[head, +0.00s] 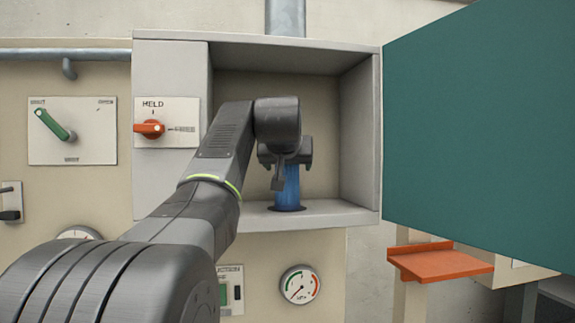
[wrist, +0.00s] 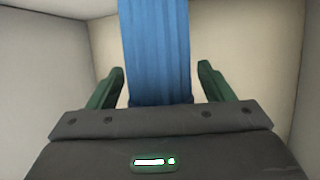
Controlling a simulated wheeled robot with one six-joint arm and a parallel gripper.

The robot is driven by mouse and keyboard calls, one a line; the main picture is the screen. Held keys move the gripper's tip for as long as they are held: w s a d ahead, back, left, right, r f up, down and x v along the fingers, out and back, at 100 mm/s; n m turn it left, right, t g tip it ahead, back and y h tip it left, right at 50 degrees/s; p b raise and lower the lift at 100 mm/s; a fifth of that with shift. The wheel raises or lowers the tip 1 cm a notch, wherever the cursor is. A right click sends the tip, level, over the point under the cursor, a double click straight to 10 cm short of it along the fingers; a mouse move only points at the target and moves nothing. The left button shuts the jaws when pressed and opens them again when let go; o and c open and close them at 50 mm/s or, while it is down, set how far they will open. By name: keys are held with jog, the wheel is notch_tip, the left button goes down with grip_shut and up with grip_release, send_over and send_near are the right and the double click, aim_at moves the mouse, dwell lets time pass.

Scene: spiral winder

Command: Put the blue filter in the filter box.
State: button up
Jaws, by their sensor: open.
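The blue filter (head: 287,188) stands upright inside the open filter box (head: 360,135), on a dark round seat (head: 286,209) in the box floor. My arm reaches into the box, and my gripper hides the filter's upper part in the head view. In the wrist view the blue filter (wrist: 156,50) is between the two green fingers of my gripper (wrist: 160,88). The fingers are apart, with a visible gap on each side of the filter.
The box's teal door (head: 480,115) is swung open to the right. An orange shelf (head: 440,262) is below it. Left of the opening is a panel with a red-orange lever (head: 149,128) by the word HELD. A green-handled switch (head: 55,125) and a gauge (head: 299,285) are on the wall.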

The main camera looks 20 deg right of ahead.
jog(key=b+v, duration=0.2)
jog(key=v, duration=1)
jog(key=shift+b, duration=0.3)
jog(key=shift+c, duration=0.4)
